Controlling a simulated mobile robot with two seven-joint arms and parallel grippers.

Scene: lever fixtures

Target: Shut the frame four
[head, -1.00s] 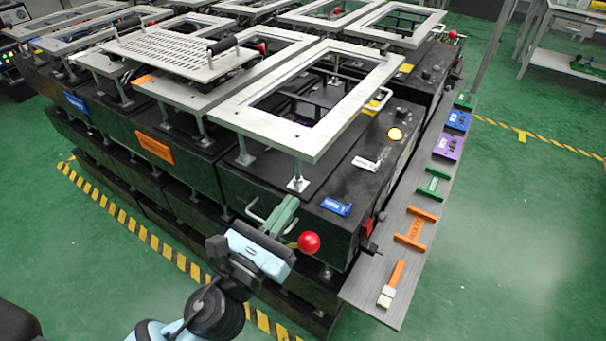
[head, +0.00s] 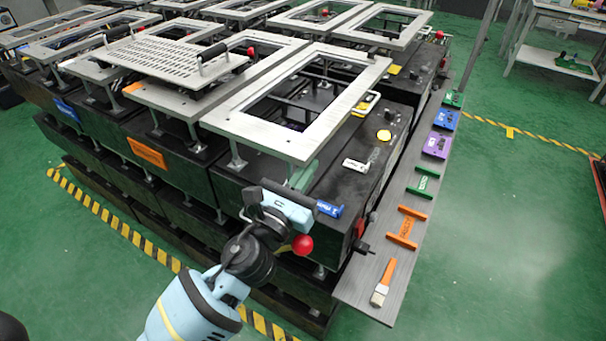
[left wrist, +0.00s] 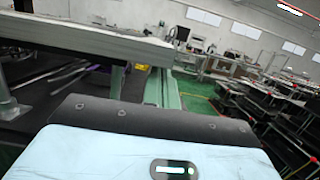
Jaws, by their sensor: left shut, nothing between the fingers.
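The nearest silver frame (head: 300,100) stands raised on posts above a black fixture box (head: 330,195); I cannot read which frame is number four. A lever with a red ball knob (head: 302,244) sticks out at the box's front. My left gripper (head: 311,168) is shut and empty, its green fingers at the near edge below the frame's front corner, above and apart from the knob. I cannot tell whether the fingers touch the frame. In the left wrist view the fingers (left wrist: 161,88) point up beside the frame's edge (left wrist: 90,38). My right gripper is not in view.
More raised frames stand behind and left; one carries a perforated plate (head: 170,62) with black handles. A grey side shelf (head: 385,230) holds a brush (head: 383,283), an orange piece (head: 407,228) and several coloured items.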

